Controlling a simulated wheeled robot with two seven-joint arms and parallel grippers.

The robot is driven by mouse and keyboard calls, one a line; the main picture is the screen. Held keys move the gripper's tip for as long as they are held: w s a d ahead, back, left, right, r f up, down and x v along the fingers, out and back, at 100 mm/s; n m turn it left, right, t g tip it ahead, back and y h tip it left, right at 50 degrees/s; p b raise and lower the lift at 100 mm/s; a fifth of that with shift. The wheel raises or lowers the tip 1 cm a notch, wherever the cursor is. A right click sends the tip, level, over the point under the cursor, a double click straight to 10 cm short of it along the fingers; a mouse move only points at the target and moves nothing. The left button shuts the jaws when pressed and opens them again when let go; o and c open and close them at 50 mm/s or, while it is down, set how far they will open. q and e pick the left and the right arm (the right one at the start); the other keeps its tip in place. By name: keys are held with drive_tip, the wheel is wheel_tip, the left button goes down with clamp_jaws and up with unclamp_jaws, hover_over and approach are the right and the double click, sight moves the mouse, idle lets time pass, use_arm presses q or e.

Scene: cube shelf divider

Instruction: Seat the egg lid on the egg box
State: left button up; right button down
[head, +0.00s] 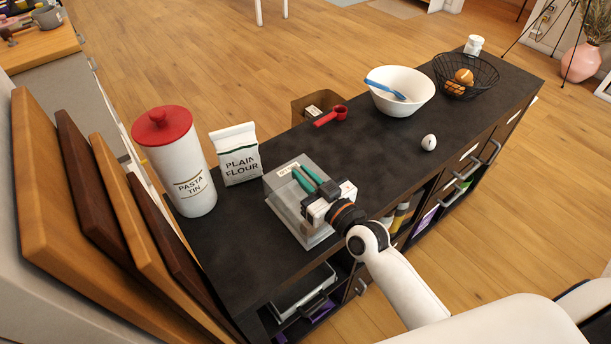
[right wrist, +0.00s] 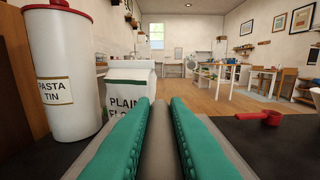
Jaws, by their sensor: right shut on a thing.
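A grey, see-through lid (head: 283,187) with a small label on top is at the egg box (head: 318,241) on the dark counter. The lid is over the box; I cannot tell whether its rim is fully down all round. My right gripper (head: 303,178) reaches in over the lid from the right, its green fingers shut on the lid's grip. In the right wrist view the green fingers (right wrist: 161,108) lie along either side of a grey strip of the lid (right wrist: 159,150). What is inside the box is hidden. My left gripper is not in view.
The flour bag (head: 237,155) and pasta tin (head: 184,170) stand just left of the box. A red scoop (head: 331,116) lies behind it. A white egg (head: 429,142), a bowl (head: 402,92) and a wire basket (head: 465,76) are farther right. The counter between is clear.

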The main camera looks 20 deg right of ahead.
drive_tip(key=shift+f+b, duration=0.75)
drive_tip(key=shift+f, duration=0.3)
drive_tip(key=c, duration=1.7)
unclamp_jaws()
drive_tip(key=shift+c, duration=0.2)
drive_tip(key=o, duration=0.6)
drive_tip(key=shift+s, duration=0.1)
drive_tip(key=shift+p+v, duration=0.65)
drive_tip(key=shift+v, duration=3.3)
